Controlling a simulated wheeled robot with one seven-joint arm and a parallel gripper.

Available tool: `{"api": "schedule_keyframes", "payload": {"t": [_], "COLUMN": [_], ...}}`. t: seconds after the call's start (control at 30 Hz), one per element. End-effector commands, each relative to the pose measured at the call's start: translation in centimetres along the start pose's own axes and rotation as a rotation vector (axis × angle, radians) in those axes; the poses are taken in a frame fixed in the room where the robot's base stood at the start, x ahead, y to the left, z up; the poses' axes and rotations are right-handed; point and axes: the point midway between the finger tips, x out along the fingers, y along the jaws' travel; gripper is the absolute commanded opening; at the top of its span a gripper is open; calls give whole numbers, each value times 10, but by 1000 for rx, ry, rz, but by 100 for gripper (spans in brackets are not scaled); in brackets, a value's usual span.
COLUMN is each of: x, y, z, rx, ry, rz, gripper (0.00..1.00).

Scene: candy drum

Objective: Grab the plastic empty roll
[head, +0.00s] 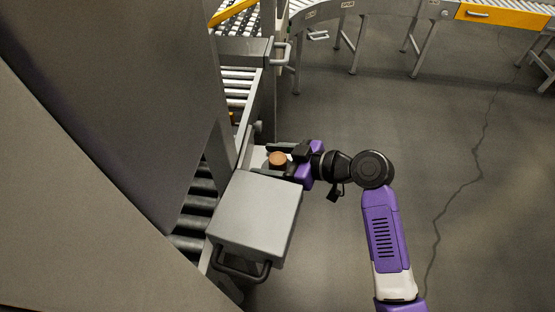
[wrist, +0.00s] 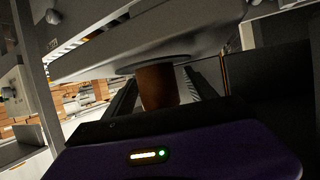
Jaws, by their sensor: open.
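The roll (head: 278,159) is a short brown-orange cylinder beside the grey box-shaped housing, seen from above in the head view. In the wrist view the roll (wrist: 157,87) is in the middle, against a grey round plate (wrist: 150,64). My gripper (head: 272,160) points left in the head view, its dark fingers open on either side of the roll. In the wrist view the fingers (wrist: 162,92) also flank it. I cannot tell whether either finger touches it. The near part of the roll is hidden by my gripper in the wrist view.
The grey housing (head: 254,217) with a black handle (head: 241,272) stands close in front of my gripper. A roller conveyor (head: 237,88) runs behind on the left, and a large grey panel (head: 100,200) fills the left. The floor (head: 470,200) on the right is clear.

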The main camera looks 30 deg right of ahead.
Motion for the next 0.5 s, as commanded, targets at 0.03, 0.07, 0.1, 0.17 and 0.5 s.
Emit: {"api": "schedule_keyframes", "payload": {"t": [0.03,0.07,0.1,0.17,0.5], "x": [3,4,5,5,4], "y": [0,0,0,0,0], "z": [0,0,0,1,0], "rx": [0,0,0,0,0], "ry": [0,0,0,0,0], "rz": [0,0,1,1,1], "gripper": [65,65,65,65,22]}}
